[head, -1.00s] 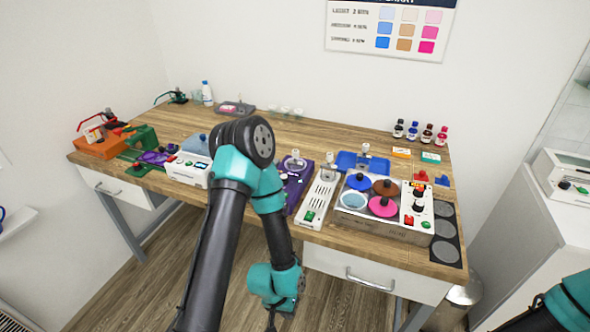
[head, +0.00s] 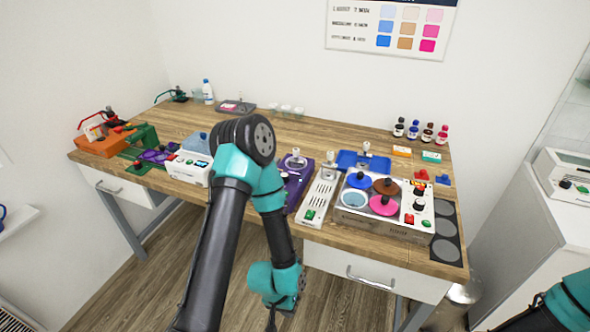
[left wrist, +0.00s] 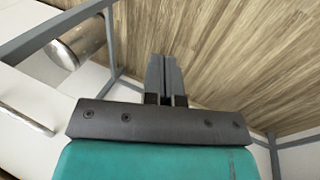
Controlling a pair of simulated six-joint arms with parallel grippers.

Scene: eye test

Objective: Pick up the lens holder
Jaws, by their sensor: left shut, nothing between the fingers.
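I cannot tell for sure which thing is the lens holder. A small red piece (head: 421,175) and a small blue piece (head: 443,179) lie at the right of the wooden table; their shapes are too small to make out. My left gripper (left wrist: 163,65) is shut and empty in the left wrist view, pointing over the floor. In the head view my left arm hangs in front of the table, with its wrist below the tabletop and away from these pieces. My right arm shows only in part at the lower right; its gripper is out of view.
The wooden table (head: 330,133) carries a unit with coloured discs (head: 383,206), a white narrow device (head: 318,198), a blue tray (head: 362,160), a purple device (head: 296,178) and several bottles (head: 427,133). A white box device (head: 188,168) stands left. A metal bin (left wrist: 82,40) is below.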

